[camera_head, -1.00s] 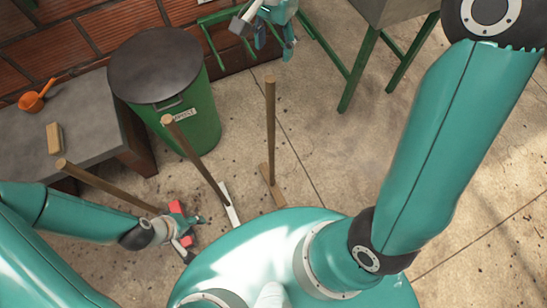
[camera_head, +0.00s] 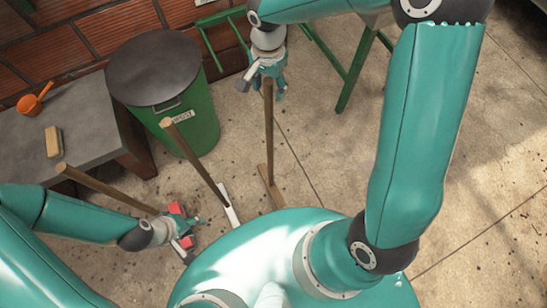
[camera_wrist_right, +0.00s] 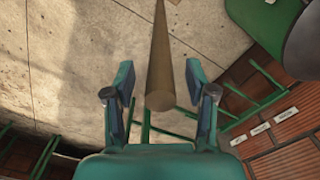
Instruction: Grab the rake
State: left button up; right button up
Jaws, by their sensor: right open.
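Three long wooden handles stand in front of me. The right one, perhaps the rake (camera_head: 268,140), has a flat wooden foot on the floor; its head type is unclear. My right gripper (camera_head: 268,82) is at its upper end. In the right wrist view the handle (camera_wrist_right: 161,60) lies between the two spread fingers of my right gripper (camera_wrist_right: 160,95), with a gap on each side. A middle handle (camera_head: 195,155) ends in a white foot.
A green lidded bin (camera_head: 190,125) stands behind the handles, next to a grey counter (camera_head: 90,135) with an orange scoop (camera_head: 35,100) and a wooden block (camera_head: 53,141). Green metal legs (camera_head: 355,75) stand at the back right. Concrete floor is open at right.

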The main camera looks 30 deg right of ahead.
jog(key=shift+f, duration=0.1)
jog(key=shift+c, duration=0.4)
grip_shut()
